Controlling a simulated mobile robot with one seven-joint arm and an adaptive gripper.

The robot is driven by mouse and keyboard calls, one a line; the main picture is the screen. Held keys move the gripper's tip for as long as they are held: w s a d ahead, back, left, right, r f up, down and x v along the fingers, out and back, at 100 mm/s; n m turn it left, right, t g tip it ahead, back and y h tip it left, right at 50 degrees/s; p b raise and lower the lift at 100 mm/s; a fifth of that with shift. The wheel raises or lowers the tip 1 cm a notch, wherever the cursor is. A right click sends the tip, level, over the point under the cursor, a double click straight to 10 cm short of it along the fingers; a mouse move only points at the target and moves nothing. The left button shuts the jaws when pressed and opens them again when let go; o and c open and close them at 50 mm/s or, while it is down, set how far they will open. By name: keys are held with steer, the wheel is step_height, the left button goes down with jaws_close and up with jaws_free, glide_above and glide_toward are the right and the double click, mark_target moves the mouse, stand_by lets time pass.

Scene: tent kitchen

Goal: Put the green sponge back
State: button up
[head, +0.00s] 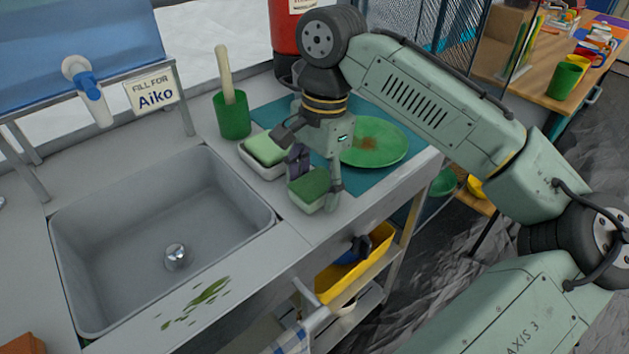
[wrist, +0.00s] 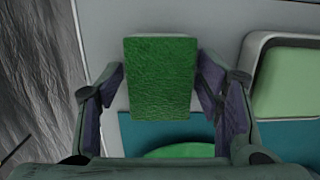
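The green sponge (head: 309,188), dark green on top with a pale lower layer, lies on the counter near its front edge. In the wrist view the sponge (wrist: 160,77) shows centred between my fingers. My gripper (head: 316,180) points down over it, one finger on each side.
A green plate (head: 385,145) with a brown stain lies on a teal mat (head: 268,115). A green cup (head: 232,118) with a brush stands behind the tray. The sink (head: 150,225) is to the left. A yellow bin (head: 352,268) sits below the counter edge.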

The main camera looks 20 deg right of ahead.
mark_target(321, 179)
steer(key=shift+o, duration=0.2)
step_height(321, 179, up, 12)
steer(key=d, duration=0.1)
steer(key=shift+w+d+r, duration=0.15)
steer(key=shift+w+d, duration=0.05)
steer(key=shift+w, duration=0.05)
steer(key=shift+s, duration=0.1)
stand_by(0.6)
